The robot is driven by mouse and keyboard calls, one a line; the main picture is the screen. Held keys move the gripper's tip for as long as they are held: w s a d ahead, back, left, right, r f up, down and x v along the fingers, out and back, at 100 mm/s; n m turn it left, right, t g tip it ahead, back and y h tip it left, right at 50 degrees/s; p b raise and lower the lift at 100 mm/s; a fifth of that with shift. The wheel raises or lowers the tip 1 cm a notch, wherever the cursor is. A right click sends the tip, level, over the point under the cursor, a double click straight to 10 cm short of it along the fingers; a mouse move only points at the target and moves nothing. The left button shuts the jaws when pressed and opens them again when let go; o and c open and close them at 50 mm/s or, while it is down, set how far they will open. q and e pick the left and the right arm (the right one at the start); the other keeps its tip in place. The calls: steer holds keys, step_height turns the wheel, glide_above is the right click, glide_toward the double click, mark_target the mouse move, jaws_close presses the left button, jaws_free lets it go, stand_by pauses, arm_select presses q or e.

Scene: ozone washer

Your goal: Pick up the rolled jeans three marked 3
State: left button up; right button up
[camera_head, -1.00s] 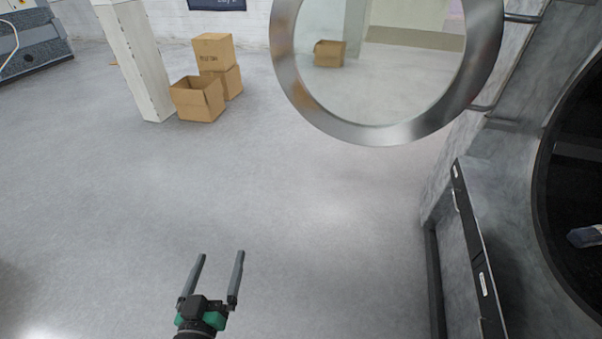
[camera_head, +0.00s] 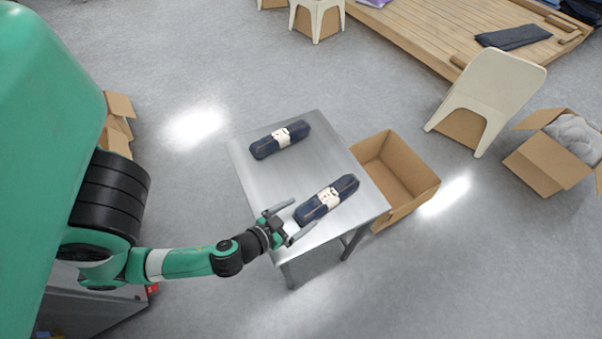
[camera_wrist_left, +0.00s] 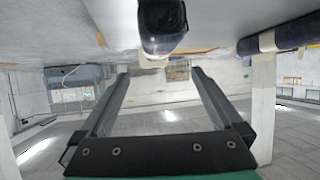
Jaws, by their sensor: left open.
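Two dark blue rolled jeans with pale paper bands lie on a metal table (camera_head: 244,178). The nearer roll (camera_head: 345,187) lies along the table's front right part; the farther roll (camera_head: 266,147) lies near the back. The marks on their bands are too small to read, so I cannot tell which is marked 3. My left gripper (camera_head: 302,217) is open and empty at the table's front edge, its fingers close to the near end of the nearer roll. In the left wrist view a roll's dark end (camera_wrist_left: 162,22) shows beyond the spread fingers, and another dark roll (camera_wrist_left: 285,37) lies at right. My right gripper is out of view.
An open cardboard box (camera_head: 405,172) stands on the floor right of the table. A white chair (camera_head: 490,88), a box with grey cloth (camera_head: 545,165) and a wooden platform (camera_head: 430,40) stand farther off.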

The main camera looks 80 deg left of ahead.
mark_target(323, 201)
arm_select(q)
steer(key=shift+w+f, duration=0.2)
steer(key=shift+w, duration=0.1)
steer(key=p+x, duration=0.1)
steer(key=x, duration=1)
steer(key=shift+s+r, duration=0.1)
jaws_close()
